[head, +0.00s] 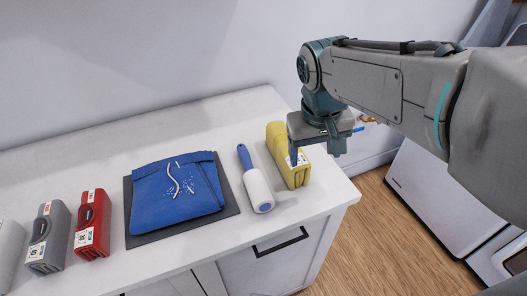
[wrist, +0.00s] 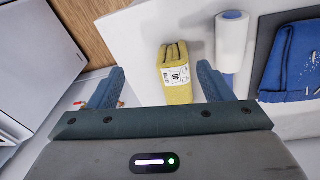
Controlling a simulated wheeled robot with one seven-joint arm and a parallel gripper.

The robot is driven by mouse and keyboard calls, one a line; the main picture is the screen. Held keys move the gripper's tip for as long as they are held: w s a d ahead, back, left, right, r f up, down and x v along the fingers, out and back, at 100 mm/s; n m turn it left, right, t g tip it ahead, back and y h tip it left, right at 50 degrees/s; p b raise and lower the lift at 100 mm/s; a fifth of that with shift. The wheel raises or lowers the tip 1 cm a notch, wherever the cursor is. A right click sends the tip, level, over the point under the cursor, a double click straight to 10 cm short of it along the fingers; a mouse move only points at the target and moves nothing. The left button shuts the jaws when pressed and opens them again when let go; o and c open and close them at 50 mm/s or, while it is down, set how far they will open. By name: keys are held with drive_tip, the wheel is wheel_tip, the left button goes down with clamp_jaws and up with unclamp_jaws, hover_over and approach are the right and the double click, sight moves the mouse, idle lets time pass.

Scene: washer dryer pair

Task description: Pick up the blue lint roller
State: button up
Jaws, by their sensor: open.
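The lint roller (head: 255,180) lies on the white counter, with a blue handle toward the back and a white roll toward the front. In the wrist view its white roll (wrist: 232,45) shows at the upper right, and its blue handle is partly hidden behind a finger. My gripper (head: 316,155) is above the right end of the counter, over the yellow bottle and to the right of the lint roller.
Folded blue cloth (head: 155,205) with white threads lies on a dark mat (head: 232,207) to the left. The counter's right edge is close.

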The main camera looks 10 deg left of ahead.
sight(250, 170)
drive_tip(key=w+a+n, duration=0.3)
drive_tip(key=a+n, duration=0.1)
drive_tip(key=a, duration=1.2)
drive_tip(key=shift+h, duration=0.4)
drive_tip(key=f, duration=0.4)
drive_tip(key=d+f, duration=0.1)
drive_tip(key=f, duration=0.3)
drive_tip(key=w+f, duration=0.1)
drive_tip(key=f, duration=0.4)
drive_tip(key=shift+d+f, duration=0.1)
drive_tip(key=shift+d, duration=0.1)
drive_tip(key=shift+c, duration=0.3)
drive_tip(key=c, duration=1.1)
drive_tip(key=shift+o, duration=0.2)
